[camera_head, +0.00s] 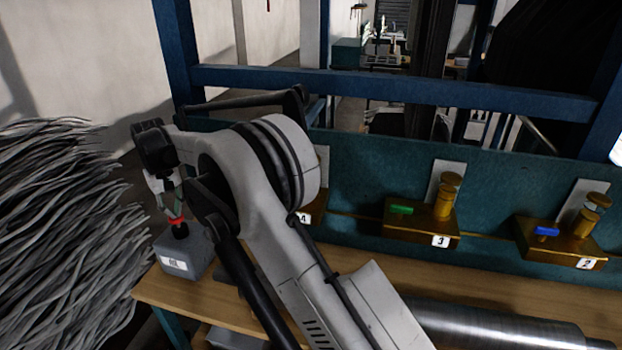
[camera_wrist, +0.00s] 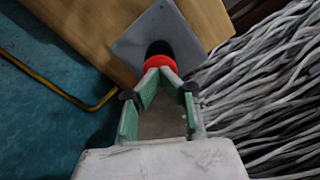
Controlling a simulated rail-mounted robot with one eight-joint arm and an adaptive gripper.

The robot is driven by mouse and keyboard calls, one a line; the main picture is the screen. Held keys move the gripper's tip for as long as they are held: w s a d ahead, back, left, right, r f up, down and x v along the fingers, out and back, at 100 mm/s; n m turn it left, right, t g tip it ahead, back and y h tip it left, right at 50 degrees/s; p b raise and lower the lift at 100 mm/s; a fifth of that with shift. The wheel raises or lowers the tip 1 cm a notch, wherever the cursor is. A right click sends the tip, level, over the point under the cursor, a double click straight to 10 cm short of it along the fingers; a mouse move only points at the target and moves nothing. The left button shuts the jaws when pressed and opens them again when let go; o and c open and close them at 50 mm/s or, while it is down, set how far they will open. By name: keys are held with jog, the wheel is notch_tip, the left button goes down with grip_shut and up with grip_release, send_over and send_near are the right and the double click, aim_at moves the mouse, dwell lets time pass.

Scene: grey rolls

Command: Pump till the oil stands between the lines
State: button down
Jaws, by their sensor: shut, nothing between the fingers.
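A grey box (camera_head: 182,258) with a white label stands on the left end of the wooden bench. It has a black neck and a red cap (camera_head: 177,221). My gripper (camera_head: 174,210) points down with its fingertips at the red cap. In the wrist view, the green-padded fingers (camera_wrist: 159,72) meet at the near edge of the cap (camera_wrist: 160,63), with nothing between them; whether they touch it is unclear. Brass units numbered 3 (camera_head: 420,222) and 2 (camera_head: 560,242) sit along a teal panel. Unit 4 (camera_head: 312,214) is mostly hidden by my arm. No oil level or lines can be made out.
A large bundle of grey strands (camera_head: 65,220) lies left of the bench. A metal roller (camera_head: 500,330) lies at the bench's front right. A blue frame beam (camera_head: 400,85) crosses above the panel. Some bare wood (camera_head: 400,275) shows before the units.

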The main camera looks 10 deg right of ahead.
jog(key=shift+f+b, duration=0.55)
jog(key=shift+f, duration=0.45)
jog(key=shift+r, duration=0.15)
jog(key=shift+r+p, duration=1.75)
jog(key=shift+r, duration=2.6)
